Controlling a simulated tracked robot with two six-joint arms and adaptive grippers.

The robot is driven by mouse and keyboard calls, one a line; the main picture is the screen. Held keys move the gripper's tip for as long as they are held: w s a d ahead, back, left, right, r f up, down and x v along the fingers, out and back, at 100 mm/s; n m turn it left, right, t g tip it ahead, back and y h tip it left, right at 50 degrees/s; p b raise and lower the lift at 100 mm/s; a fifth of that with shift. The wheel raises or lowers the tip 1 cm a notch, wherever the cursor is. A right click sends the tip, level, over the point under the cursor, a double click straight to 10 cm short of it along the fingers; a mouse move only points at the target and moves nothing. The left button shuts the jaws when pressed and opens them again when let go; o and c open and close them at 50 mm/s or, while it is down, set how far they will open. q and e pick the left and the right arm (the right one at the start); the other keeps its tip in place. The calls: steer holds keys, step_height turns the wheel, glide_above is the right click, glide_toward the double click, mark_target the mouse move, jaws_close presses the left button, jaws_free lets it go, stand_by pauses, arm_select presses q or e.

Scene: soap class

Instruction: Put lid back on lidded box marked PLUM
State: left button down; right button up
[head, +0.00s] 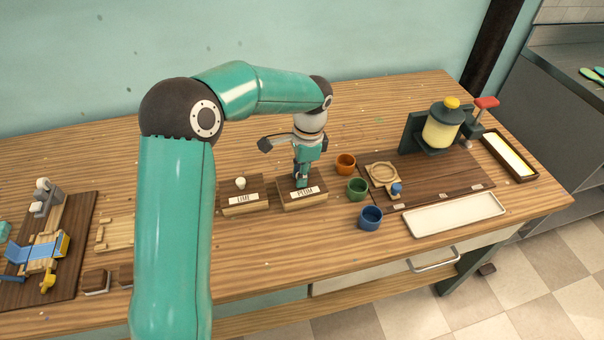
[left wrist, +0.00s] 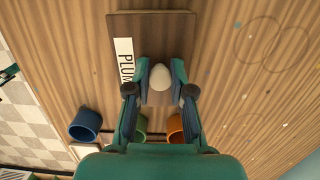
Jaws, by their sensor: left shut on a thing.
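The box marked PLUM (head: 304,195) stands mid-table, its white label on its front face. Its dark brown lid (left wrist: 152,32) lies over the box in the left wrist view, with the PLUM label showing along its left side. My left gripper (head: 302,180) points straight down over this box. In the left wrist view its fingers (left wrist: 160,82) are shut on the lid's pale round knob (left wrist: 160,77). The lid looks level and lined up with the box; whether a thin gap is left under it I cannot tell. My right gripper is not in view.
A box marked LIME (head: 242,203) with a white knob stands close on the left. Orange (head: 346,164), green (head: 357,189) and blue (head: 370,218) cups stand close on the right. Beyond them are a soap dispenser (head: 440,130) and a white tray (head: 455,214).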

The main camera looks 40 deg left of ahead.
arm_select(q)
steer(key=shift+f, duration=0.1)
steer(key=shift+c, duration=2.3)
jaws_free()
steer(key=shift+r+p, duration=2.95)
steer(key=shift+r, duration=0.65)
steer(key=shift+f, duration=0.1)
